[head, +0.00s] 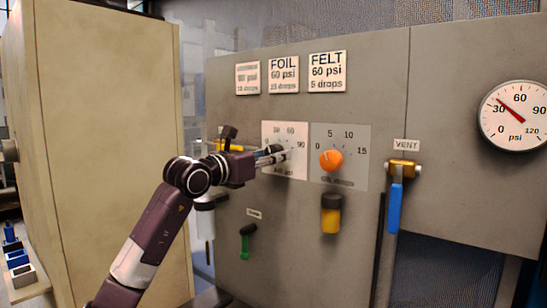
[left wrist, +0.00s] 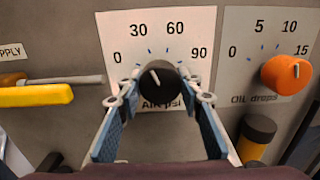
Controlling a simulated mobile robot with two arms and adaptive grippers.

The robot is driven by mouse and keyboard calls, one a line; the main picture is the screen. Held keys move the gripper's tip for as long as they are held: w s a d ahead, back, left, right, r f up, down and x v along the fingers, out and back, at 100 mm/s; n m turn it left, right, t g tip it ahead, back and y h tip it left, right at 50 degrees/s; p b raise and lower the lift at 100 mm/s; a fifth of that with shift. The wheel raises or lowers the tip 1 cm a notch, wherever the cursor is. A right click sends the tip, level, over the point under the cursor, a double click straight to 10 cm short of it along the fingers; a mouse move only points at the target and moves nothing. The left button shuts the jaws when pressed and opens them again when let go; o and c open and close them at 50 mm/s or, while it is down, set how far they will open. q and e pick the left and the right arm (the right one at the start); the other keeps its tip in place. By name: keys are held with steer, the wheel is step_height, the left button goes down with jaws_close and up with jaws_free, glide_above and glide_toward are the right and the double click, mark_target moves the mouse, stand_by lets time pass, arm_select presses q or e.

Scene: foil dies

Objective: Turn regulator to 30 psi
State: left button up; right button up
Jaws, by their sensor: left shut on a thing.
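The regulator knob (left wrist: 158,86) is black with a white pointer line, on a white plate (head: 298,169) marked 0, 30, 60, 90. In the left wrist view its line tilts up and left, roughly toward the 30. My left gripper (left wrist: 158,100) has its two fingers on either side of this knob, shut on it. The round psi gauge (head: 513,115) at the right has a red needle pointing up-left, near the 30. My right gripper is not in view.
An orange oil-drops knob (head: 331,160) sits close right of the regulator, above a yellow-and-black cylinder (head: 331,214). A yellow supply lever (left wrist: 37,95) is close on the left. A blue vent handle (head: 395,207) and a green lever (head: 246,241) are also on the panel.

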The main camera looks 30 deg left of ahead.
arm_select(q)
steer(key=o, duration=1.2)
steer(key=s+a, duration=0.1)
steer(key=s, duration=1.1)
steer(key=shift+f, duration=0.15)
steer(key=shift+a, duration=0.1)
